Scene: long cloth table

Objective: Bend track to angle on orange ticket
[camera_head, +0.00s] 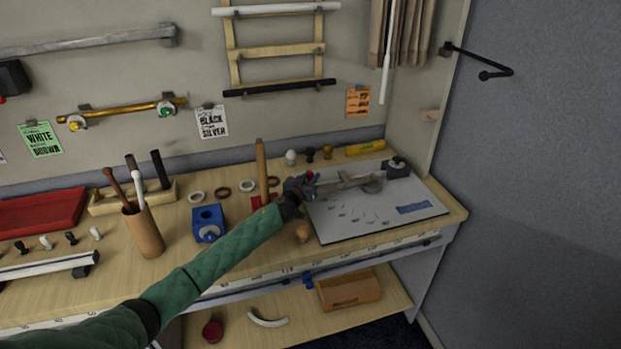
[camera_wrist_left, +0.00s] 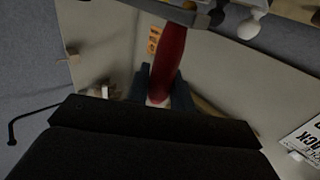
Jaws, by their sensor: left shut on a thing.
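The orange ticket (camera_head: 358,101) hangs on the back wall above the right end of the table; its print is too small to read surely. It also shows in the wrist view (camera_wrist_left: 153,42). Below it, a grey board (camera_head: 335,224) with dark marks and a blue label carries a bar (camera_head: 343,184) and a dark round fitting (camera_head: 397,167). I cannot tell which part is the track. My left gripper (camera_head: 300,187) is at the board's left edge, shut on a red handle (camera_wrist_left: 167,58), whose red top shows in the head view (camera_head: 309,175). My right gripper is out of view.
A blue block (camera_head: 208,223), a wooden post (camera_head: 262,172) and a cup of tools (camera_head: 143,230) stand left of the board. Small knobs and a yellow tube (camera_head: 366,147) lie behind it. A side wall (camera_head: 428,85) closes the right end. A lower shelf holds a box (camera_head: 349,291).

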